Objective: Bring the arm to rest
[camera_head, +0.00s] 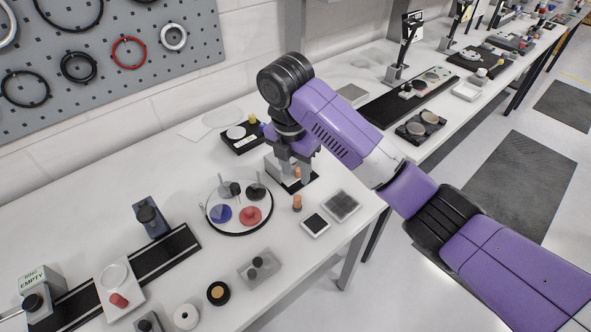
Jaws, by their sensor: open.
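My purple and black arm (340,125) reaches in from the lower right over the white bench. Its wrist bends down, and my gripper (290,172) points down over the bench's right part, beside a round tray. The fingers are small in the picture and partly hidden by the wrist. They are open, and I see nothing clearly held. A small orange-topped piece (297,174) shows close by the fingers. I cannot tell whether anything there touches them.
The round tray (208,214) holds red, blue and dark pieces. A brown peg (297,203), a dark-faced block (315,224) and a grey grid tile (341,205) lie near the front edge. A black rail (160,258) and a pegboard (120,90) with rings are to the left.

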